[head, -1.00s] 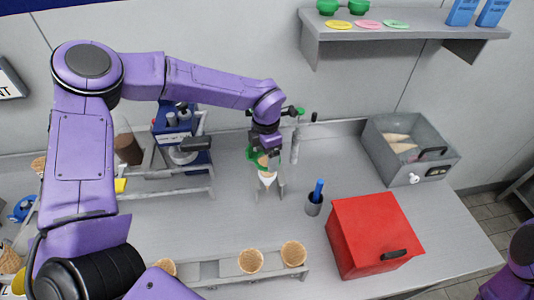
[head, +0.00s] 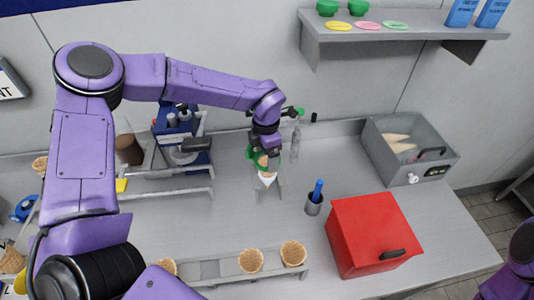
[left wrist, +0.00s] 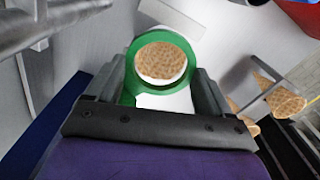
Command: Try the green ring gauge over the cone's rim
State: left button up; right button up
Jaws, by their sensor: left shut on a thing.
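My left gripper (head: 266,150) is shut on the green ring gauge (head: 252,156), right above a waffle cone (head: 264,168) in a white sleeve. The cone stands upright at a small metal holder (head: 282,184) on the counter. In the left wrist view the ring gauge (left wrist: 128,84) sits between the fingers of the gripper (left wrist: 158,88). The cone's round waffle top (left wrist: 160,60) shows inside the ring's opening, a little towards its upper part. I cannot tell whether the ring is around the rim or just above it. My right gripper is out of view.
A rack (head: 210,272) with several cones lies in front. A grey bin (head: 410,150) holds cones at the back right. A clear bottle (head: 295,148) stands behind.

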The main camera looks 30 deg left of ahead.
pick_arm(q)
jog(key=shift+f, duration=0.4)
dwell(0.5)
jog(key=o, duration=0.9)
jog(key=shift+b, duration=0.3)
jog(key=shift+r, duration=0.4)
notch_tip(320, 180, up, 10)
jog(key=b, duration=0.2)
jog(key=shift+b, duration=0.4)
jog(key=shift+f, duration=0.15)
